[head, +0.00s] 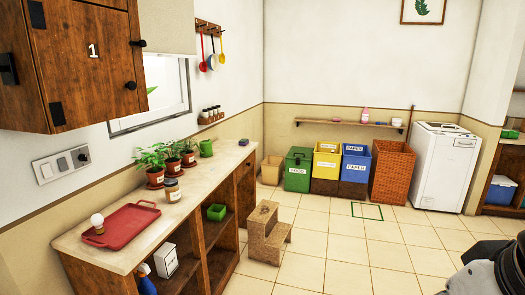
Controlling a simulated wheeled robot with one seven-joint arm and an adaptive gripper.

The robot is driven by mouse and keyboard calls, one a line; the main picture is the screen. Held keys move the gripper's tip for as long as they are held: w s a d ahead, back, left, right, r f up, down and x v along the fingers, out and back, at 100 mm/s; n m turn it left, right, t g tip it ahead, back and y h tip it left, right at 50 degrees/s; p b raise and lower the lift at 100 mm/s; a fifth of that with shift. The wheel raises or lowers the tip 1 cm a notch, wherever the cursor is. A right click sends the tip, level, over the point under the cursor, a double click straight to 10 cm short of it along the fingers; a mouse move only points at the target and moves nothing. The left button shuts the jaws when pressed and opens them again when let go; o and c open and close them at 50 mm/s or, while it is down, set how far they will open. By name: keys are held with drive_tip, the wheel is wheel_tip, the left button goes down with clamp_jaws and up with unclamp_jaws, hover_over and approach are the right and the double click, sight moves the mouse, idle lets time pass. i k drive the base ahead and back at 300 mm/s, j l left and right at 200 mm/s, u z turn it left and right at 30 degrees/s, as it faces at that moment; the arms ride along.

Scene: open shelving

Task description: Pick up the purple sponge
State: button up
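I cannot make out a clearly purple sponge. A small dark, bluish block (243,142) lies at the far end of the wooden counter (120,222); it is too small to tell whether it is the sponge. A grey and black part of my arm shows at the bottom right corner. My gripper's fingers are not in view.
The counter bears a red tray (122,225), a light bulb (97,222), a jar (172,190) and potted plants. A step stool (264,235) stands beside it. Bins (298,170) and a white washing machine (443,167) line the back. The tiled floor is clear in the middle.

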sight(244, 142)
drive_tip(key=i+l+z, duration=0.1)
drive_tip(key=i+z, duration=0.25)
drive_tip(key=i, duration=0.7)
drive_tip(key=i+z, duration=0.1)
drive_tip(key=i, duration=0.85)
drive_tip(key=i+j+z, duration=0.1)
drive_tip(key=i, duration=0.85)
drive_tip(key=i+l, duration=0.1)
drive_tip(key=i, duration=0.7)
drive_tip(key=i+l+u, duration=0.1)
drive_tip(key=i, duration=0.7)
drive_tip(key=i+u, duration=0.3)
drive_tip(key=u, duration=0.15)
drive_tip(key=i+l+u, duration=0.15)
drive_tip(key=u, duration=0.3)
drive_tip(key=i+l+u, duration=0.25)
drive_tip(key=u, duration=0.2)
drive_tip(key=i+l+u, duration=0.6)
drive_tip(key=u, duration=0.25)
drive_tip(key=i+l+u, duration=0.25)
drive_tip(key=u, duration=0.15)
drive_tip(key=i+l+u, duration=0.1)
drive_tip(key=l+u, duration=0.35)
